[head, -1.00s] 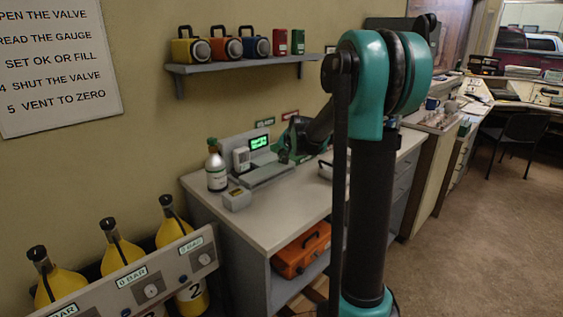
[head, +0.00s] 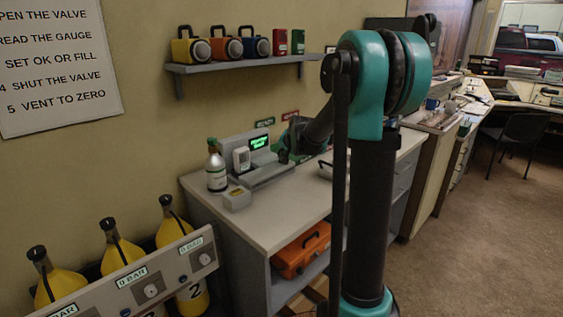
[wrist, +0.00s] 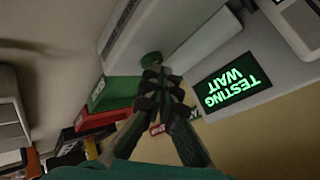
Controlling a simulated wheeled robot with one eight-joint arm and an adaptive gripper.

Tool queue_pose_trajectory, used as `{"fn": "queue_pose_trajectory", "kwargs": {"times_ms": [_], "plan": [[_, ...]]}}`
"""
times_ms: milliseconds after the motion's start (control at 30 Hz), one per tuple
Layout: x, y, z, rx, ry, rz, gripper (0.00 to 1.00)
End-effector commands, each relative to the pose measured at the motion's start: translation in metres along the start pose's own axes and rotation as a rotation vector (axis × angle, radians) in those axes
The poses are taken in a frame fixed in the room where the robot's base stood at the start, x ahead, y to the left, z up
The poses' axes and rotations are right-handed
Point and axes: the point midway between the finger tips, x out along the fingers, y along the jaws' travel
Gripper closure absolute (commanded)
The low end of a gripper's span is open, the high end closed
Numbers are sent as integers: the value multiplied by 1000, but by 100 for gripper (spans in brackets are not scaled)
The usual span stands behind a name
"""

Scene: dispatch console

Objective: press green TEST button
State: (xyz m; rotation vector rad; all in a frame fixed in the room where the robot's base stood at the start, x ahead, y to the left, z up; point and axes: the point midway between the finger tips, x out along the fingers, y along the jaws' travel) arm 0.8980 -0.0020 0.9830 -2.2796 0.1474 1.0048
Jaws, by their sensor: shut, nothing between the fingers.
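The green TEST button (wrist: 152,59) is a round disc on the grey test station in the wrist view. My gripper (wrist: 161,78) is shut and empty, with its fingertips right at the button and covering part of it. I cannot tell if they touch. The station's screen (wrist: 232,85) reads "TESTING WAIT", upside down in the wrist view. The button is not visible there.
A bottle (head: 216,168) and a small grey box (head: 237,198) stand on the bench (head: 280,222) left of the station. A shelf (head: 240,64) with coloured cases hangs above. In the wrist view, green (wrist: 116,93) and red (wrist: 92,121) boxes lie beside the fingers.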

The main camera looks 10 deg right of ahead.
Motion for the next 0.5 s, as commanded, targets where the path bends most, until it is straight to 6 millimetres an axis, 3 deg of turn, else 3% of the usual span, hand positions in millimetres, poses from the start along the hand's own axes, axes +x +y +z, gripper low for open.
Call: {"fn": "queue_pose_trajectory", "kwargs": {"times_ms": [500], "plan": [[-8, -6, -6, 0, 0, 0, 100]]}}
